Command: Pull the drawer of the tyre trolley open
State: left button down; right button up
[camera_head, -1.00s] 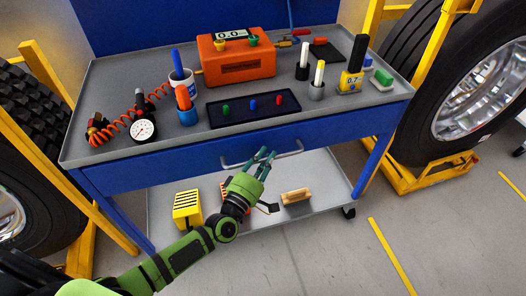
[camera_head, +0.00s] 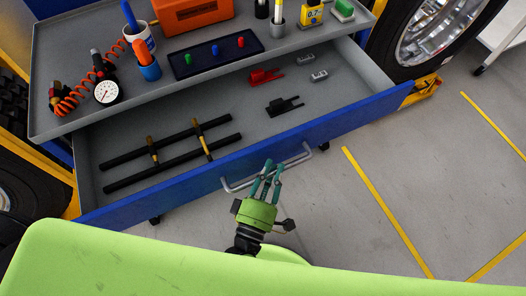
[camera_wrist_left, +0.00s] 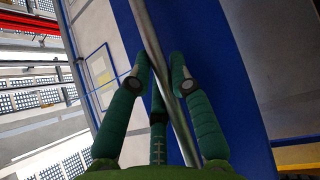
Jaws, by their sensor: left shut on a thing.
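The trolley's blue drawer (camera_head: 345,122) stands open in the head view, pulled out well past the grey top. Its grey handle (camera_head: 236,187) is a bar across the middle of the blue front. My left gripper (camera_head: 268,168) has its green fingers shut on the handle. In the left wrist view the handle bar (camera_wrist_left: 152,40) runs between the fingers of the gripper (camera_wrist_left: 160,78), with the blue drawer front (camera_wrist_left: 225,70) behind it. My right gripper is in neither view.
Inside the drawer lie a black bar tool (camera_head: 165,155), a red part (camera_head: 265,76), a black part (camera_head: 284,106) and small grey pieces. The grey trolley top (camera_head: 60,40) holds several tools. A tyre (camera_head: 395,60) stands at the right; floor in front is clear.

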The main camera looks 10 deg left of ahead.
pick_arm(q)
jog(key=shift+s+d, duration=0.5)
jog(key=shift+s, duration=0.3)
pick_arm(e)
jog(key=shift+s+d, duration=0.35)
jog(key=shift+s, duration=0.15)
pick_arm(q)
jog(key=c, duration=1.4)
grip_release()
jog(key=v, duration=1.2)
